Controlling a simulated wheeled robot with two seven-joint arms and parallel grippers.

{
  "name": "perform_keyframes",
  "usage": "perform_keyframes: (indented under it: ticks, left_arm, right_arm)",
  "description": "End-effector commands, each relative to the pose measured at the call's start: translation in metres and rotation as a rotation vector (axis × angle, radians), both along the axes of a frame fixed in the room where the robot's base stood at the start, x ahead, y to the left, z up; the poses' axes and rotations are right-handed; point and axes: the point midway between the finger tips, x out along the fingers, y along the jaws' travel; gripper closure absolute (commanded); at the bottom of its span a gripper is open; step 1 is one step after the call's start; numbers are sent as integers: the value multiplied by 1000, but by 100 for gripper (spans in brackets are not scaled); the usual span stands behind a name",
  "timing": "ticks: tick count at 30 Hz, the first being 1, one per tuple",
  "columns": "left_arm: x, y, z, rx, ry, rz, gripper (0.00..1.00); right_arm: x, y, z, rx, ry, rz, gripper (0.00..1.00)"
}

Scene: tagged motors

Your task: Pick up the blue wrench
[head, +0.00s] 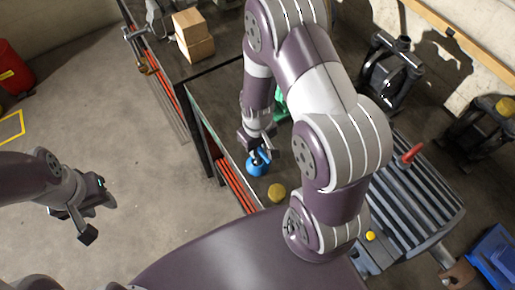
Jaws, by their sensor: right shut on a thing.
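A blue object (257,165) is at the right gripper's fingertips, by the edge of the grey workbench. Its upper part is hidden by the fingers, and I cannot clearly make out a wrench shape. My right gripper (259,150) points down and is shut on this blue object. I cannot tell whether the object touches the bench top. My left gripper (98,217) is open and empty over the bare floor at the left, far from the blue object.
A green thing (281,106) is partly hidden behind my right arm. A large finned motor (408,197) with a red part stands at right.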

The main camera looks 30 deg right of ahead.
Motion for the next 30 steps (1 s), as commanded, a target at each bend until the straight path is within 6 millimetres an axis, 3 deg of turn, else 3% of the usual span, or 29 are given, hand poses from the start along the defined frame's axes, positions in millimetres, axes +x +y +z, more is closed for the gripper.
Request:
perform_keyframes:
  ticks: [5,10,22,30]
  left_arm:
    - [0,0,-5,0,0,0,60]
    - [0,0,-13,0,0,0,60]
    - [0,0,-25,0,0,0,60]
    - [0,0,-25,0,0,0,60]
  right_arm:
    - [1,0,12,0,-4,0,100]
    - [1,1,41,0,-7,1,100]
    - [-81,50,97,1,-5,6,100]
    - [-100,60,110,0,-1,1,100]
